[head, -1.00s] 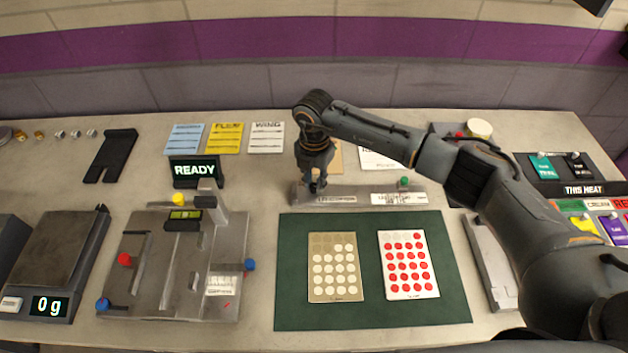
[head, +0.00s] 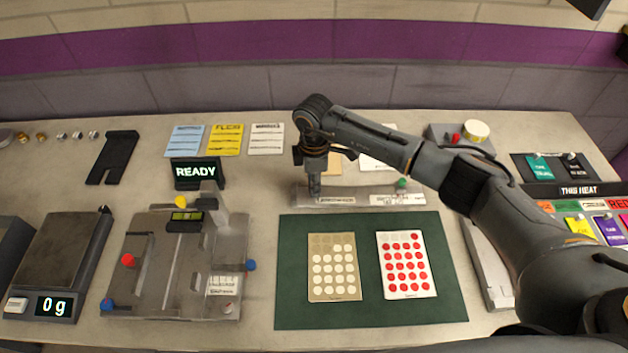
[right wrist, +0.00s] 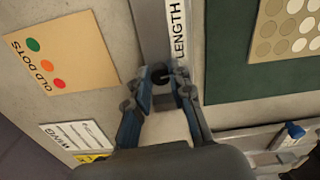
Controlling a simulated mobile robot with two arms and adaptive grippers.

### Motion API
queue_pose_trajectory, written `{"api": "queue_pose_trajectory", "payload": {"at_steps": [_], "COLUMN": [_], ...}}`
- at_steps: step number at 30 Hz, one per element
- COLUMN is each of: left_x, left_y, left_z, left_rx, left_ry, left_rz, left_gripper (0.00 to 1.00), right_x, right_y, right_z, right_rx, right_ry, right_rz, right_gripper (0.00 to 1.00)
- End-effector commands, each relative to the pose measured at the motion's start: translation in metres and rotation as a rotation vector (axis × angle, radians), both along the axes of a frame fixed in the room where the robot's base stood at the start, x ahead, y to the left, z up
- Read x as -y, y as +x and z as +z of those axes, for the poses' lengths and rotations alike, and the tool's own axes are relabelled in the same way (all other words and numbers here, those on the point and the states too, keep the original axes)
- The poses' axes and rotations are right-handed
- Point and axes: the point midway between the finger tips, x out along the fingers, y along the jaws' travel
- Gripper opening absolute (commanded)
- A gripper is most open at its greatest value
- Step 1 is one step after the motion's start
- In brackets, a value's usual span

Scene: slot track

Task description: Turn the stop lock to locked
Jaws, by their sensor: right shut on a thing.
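A grey metal track (head: 355,192) with white label strips lies behind the green mat, and its label reads "LENGTH" in the right wrist view (right wrist: 178,35). My right gripper (head: 314,190) reaches down onto the track's left end. In the right wrist view its blue-grey fingers (right wrist: 162,82) are shut around a small dark knob (right wrist: 160,76) on the track. This seems to be the stop lock; the fingers hide most of it, and its locked or unlocked position cannot be read. A green knob (head: 403,183) stands at the track's right end. My left gripper is not in view.
The green mat (head: 290,270) with two dotted cards lies in front of the track. A metal fixture (head: 150,295) with coloured knobs and a READY display (head: 196,172) stand to the left. An "OLD DOTS" card (right wrist: 45,50) lies behind the track.

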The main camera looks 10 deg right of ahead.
Motion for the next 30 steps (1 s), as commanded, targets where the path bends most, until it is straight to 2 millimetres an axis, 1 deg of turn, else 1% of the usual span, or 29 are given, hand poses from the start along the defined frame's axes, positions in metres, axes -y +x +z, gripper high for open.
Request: {"api": "queue_pose_trajectory", "payload": {"at_steps": [3,10,25,26,27,29,30], "left_x": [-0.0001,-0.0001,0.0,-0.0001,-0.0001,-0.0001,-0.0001], "left_y": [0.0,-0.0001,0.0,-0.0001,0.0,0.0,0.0], "left_z": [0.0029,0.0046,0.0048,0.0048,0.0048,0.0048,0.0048], "left_rx": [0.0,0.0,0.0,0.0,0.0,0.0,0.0], "left_ry": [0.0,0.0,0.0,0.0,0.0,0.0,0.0], "left_rz": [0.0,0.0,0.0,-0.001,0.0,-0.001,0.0], "left_gripper": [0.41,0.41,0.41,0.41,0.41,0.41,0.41], "right_x": [0.0001,0.0001,0.0,0.0,-0.0001,-0.0001,-0.0001], "right_y": [0.0003,0.0004,0.0005,0.0005,0.0005,0.0004,0.0004], "right_z": [0.0012,0.0008,0.0006,0.0006,0.0007,0.0006,0.0006], "right_rx": [0.001,0.002,0.002,0.002,0.002,0.002,0.002], "right_ry": [0.0,0.0,0.001,0.001,0.001,0.001,0.001], "right_rz": [-0.059,-0.126,-0.144,-0.144,-0.144,-0.144,-0.144], "right_gripper": [0.0,0.0,0.0,0.23,0.31,0.44,0.44]}}
